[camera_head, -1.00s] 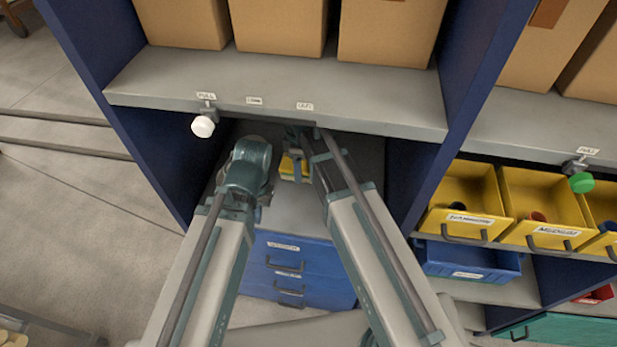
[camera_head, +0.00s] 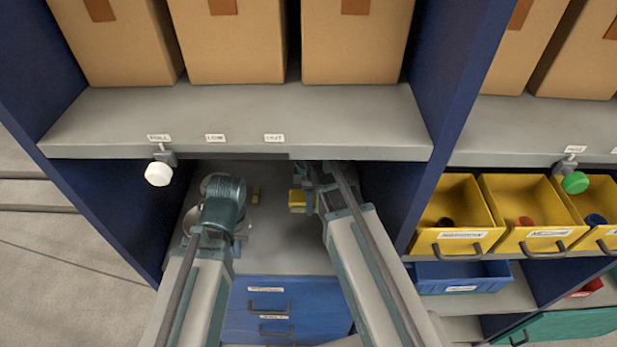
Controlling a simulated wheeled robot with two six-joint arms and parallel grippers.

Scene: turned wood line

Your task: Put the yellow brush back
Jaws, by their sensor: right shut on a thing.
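A yellow block-like thing, which I take for the yellow brush (camera_head: 297,199), shows inside the shelf bay under the grey upper shelf. My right gripper (camera_head: 307,192) reaches into the bay from the right and is shut on it; its fingers are small and partly hidden by the arm and the shelf edge. My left gripper (camera_head: 224,199) is over the left part of the bay's grey surface (camera_head: 285,240); its fingers are hidden behind its teal wrist. A small brownish-yellow piece (camera_head: 255,194) lies between the two grippers, deeper in the bay.
Cardboard boxes (camera_head: 230,45) stand on the upper shelf (camera_head: 235,115), whose front edge carries labels and a white knob (camera_head: 158,174). Blue drawers (camera_head: 270,300) are below. Yellow bins (camera_head: 455,215), a blue bin (camera_head: 465,278) and a green knob (camera_head: 575,182) are at right.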

